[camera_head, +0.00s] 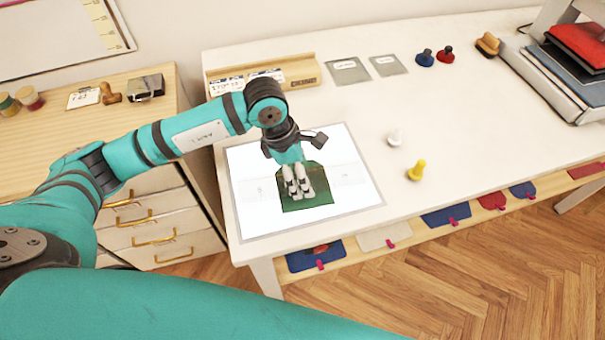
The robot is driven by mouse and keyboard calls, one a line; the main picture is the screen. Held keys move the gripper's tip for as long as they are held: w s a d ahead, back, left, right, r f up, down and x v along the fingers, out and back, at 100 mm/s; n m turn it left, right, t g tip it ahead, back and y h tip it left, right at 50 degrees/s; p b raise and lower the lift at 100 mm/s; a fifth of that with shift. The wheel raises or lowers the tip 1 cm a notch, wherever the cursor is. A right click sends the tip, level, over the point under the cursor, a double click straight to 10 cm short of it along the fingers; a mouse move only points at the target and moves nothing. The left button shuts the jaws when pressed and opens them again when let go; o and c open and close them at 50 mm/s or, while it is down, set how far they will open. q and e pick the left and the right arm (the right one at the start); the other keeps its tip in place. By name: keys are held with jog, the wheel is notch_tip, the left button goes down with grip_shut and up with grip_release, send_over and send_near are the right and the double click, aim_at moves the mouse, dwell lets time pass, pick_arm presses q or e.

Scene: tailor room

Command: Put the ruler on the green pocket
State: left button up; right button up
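The green pocket (318,181) lies on a bright white panel (246,208) at the left end of the white table. My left gripper (299,192) points down over the green pocket and hides part of it. Its fingers are close to each other, and I cannot tell whether they are shut or whether they touch the pocket. I cannot make out a ruler in this view, in the gripper or on the table. My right gripper is not in view.
A wooden holder (306,74) with cards stands behind the panel. Grey cards (347,71), blue (425,58) and red (446,55) knobbed pieces, and white (395,138) and yellow (417,170) ones stand on the table. A wooden cabinet (150,205) is at left. The table's middle right is clear.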

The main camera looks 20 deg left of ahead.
pick_arm(q)
jog(key=b+v, duration=0.1)
jog(key=v, duration=0.9)
jog(key=shift+r+b, duration=0.25)
jog(key=shift+b, duration=0.05)
